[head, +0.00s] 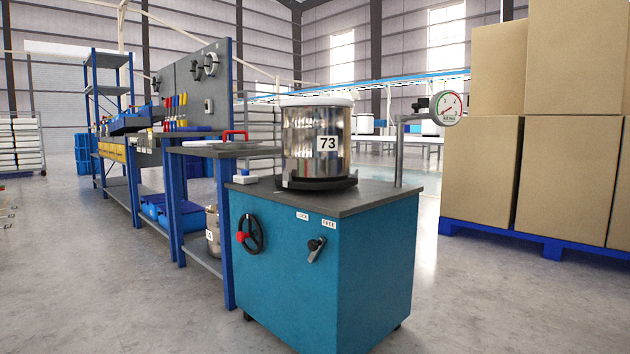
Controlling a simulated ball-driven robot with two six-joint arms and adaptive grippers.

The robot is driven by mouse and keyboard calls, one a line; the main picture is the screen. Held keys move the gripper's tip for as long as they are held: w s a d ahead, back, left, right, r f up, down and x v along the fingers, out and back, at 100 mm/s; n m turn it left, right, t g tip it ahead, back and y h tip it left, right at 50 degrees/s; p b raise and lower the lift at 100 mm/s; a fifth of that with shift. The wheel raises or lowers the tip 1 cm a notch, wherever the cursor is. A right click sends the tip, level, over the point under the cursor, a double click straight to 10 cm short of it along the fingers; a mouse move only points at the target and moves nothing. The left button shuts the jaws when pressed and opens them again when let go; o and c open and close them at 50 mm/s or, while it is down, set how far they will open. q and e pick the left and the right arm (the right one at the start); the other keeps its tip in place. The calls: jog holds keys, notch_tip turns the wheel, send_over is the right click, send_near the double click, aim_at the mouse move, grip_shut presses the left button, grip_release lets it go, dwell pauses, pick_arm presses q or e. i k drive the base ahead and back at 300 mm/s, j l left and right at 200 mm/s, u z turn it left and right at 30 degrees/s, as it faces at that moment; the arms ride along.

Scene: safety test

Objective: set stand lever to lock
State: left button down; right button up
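The stand is a teal cabinet (290,285) with a dark grey top, in the middle of the head view. A small black and grey lever (316,249) sits on its front face, at a slant. Above the lever are two white labels, a LOCK label (302,216) on the left and a FREE label (328,223) on the right. The lever is too small to tell surely which label it points to. Neither of my grippers is in view.
A black handwheel (251,235) with a red knob is left of the lever. A shiny vessel (316,142) marked 73 and a gauge (446,106) are on top. A workbench (190,150) stands left, boxes (480,180) on a blue pallet right. The floor in front is clear.

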aim_at(314, 246)
jog(key=i+j+u, duration=0.1)
jog(key=i, duration=0.45)
jog(key=i+j+u, duration=0.15)
jog(key=i, duration=0.45)
